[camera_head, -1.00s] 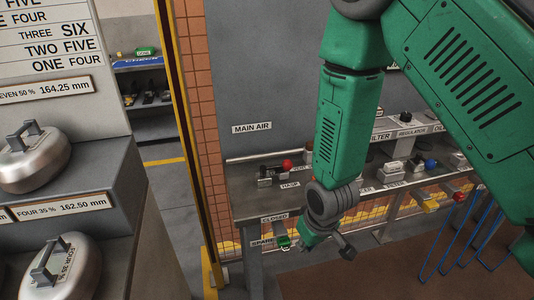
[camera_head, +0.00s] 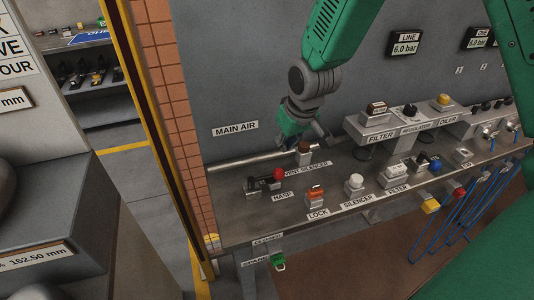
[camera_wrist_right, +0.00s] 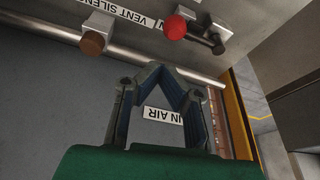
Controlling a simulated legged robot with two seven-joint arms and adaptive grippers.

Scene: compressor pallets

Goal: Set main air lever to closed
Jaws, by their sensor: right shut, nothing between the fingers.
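The main air lever (camera_head: 262,183) is a black fitting with a red knob, on the back left of the grey bench below the MAIN AIR label (camera_head: 235,129). In the right wrist view its red knob (camera_wrist_right: 175,27) shows at the top, beyond the fingers. My right gripper (camera_head: 312,132) is above the back of the bench, right of the lever and apart from it. It is shut and empty; its dark fingers (camera_wrist_right: 162,72) show in the wrist view, in front of the wall label. My left gripper is out of view.
A brown-topped vent silencer (camera_head: 304,153) stands close under my right gripper. An orange-topped lock (camera_head: 315,194) and a white-topped silencer (camera_head: 354,184) stand in front. A rail (camera_head: 240,161) runs along the wall. A yellow post (camera_head: 155,130) bounds the left.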

